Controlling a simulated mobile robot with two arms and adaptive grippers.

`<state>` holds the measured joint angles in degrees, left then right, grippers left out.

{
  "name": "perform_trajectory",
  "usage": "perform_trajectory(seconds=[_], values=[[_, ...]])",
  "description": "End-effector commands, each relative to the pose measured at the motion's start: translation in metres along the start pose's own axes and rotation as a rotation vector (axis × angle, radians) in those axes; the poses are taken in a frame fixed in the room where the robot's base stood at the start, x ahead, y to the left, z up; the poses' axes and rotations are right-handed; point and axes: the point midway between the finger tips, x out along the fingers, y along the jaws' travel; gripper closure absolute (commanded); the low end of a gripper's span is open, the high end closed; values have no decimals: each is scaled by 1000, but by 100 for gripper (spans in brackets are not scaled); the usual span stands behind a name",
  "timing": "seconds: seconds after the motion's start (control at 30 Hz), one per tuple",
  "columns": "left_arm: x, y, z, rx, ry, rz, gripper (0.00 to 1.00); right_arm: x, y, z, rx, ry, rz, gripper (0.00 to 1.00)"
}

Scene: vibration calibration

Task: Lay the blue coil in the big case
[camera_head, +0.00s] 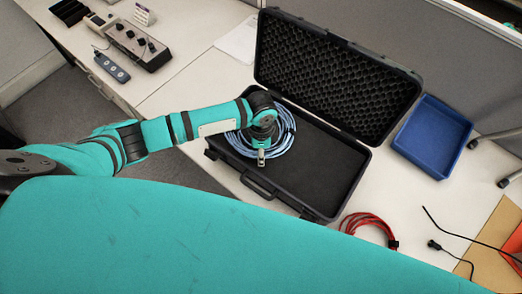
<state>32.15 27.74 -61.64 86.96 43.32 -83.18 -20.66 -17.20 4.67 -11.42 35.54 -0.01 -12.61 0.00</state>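The big case (325,168) lies open on the white table, with dark foam in its base and its egg-crate-lined lid (335,75) raised at the back. The blue coil (288,131) is at the left part of the case base, over the foam. My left arm reaches in from the left and hides part of the coil. My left gripper (262,157) points down within the coil's outline. Its fingers are too small and foreshortened to tell whether they grip the coil, and I cannot tell whether the coil rests on the foam. My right gripper is out of view.
A blue tray (432,136) stands right of the case. A red cable (368,222) lies in front of it, with a black cable (450,250) further right. A large teal part of mine covers the foreground.

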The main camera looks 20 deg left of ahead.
Motion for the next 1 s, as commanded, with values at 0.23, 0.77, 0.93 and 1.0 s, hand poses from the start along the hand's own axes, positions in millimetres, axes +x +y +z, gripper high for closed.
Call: perform_trajectory(seconds=[0.23, 0.77, 0.93, 1.0], values=[[-42, -2, -1, 1, 5, -5, 48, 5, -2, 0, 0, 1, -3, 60], [-116, 0, 0, 0, 1, 0, 48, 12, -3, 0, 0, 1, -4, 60], [-117, 0, 0, 0, 1, 0, 48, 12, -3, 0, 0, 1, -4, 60], [-117, 0, 0, 0, 1, 0, 48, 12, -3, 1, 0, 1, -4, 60]])
